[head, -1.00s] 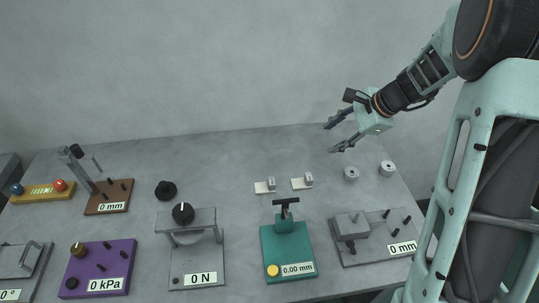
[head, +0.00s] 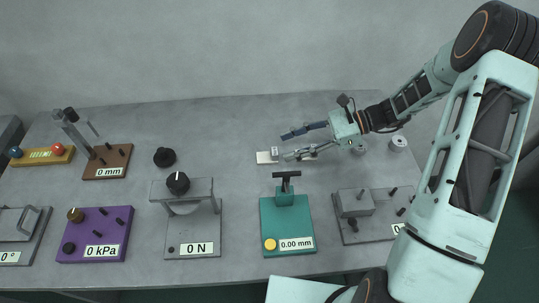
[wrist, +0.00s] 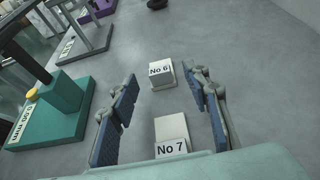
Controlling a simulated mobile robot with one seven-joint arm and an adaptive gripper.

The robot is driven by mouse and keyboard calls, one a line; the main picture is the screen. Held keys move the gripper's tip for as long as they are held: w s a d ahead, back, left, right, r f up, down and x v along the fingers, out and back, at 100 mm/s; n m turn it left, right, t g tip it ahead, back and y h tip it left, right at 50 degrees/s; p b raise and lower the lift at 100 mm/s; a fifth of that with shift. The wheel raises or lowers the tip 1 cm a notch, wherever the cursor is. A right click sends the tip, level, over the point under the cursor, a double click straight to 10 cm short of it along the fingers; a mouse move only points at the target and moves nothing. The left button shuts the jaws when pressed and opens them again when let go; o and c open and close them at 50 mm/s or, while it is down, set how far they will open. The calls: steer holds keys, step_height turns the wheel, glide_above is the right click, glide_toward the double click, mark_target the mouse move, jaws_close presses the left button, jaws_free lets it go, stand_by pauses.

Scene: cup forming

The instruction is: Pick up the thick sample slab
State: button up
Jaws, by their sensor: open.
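Two small pale slabs with number tags lie on the grey table. The slab tagged No 6 (wrist: 161,83) is farther out in the wrist view, just beyond my fingertips; in the head view it appears to be the left one (head: 264,157). The slab tagged No 7 (wrist: 170,130) is nearer my palm in the wrist view; the right one (head: 309,153) is partly hidden by my gripper in the head view. I cannot tell which slab is thicker. My gripper (head: 286,146) is open and empty, above the slabs, with its fingers (wrist: 163,80) spread on either side.
A teal gauge (head: 290,225) reading 0.00 mm stands in front, with a grey fixture (head: 368,212) to its right. Two grey cylinders (head: 397,144) stand right of the slabs. A black knob (head: 164,157) and a 0 N press (head: 192,225) are left. The table behind is clear.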

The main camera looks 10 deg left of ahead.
mark_target(274, 151)
steer(key=x, duration=0.5)
steer(key=shift+s+a+f, duration=0.15)
steer(key=shift+f, duration=0.2)
steer(key=shift+c, duration=0.4)
steer(key=c, duration=0.8)
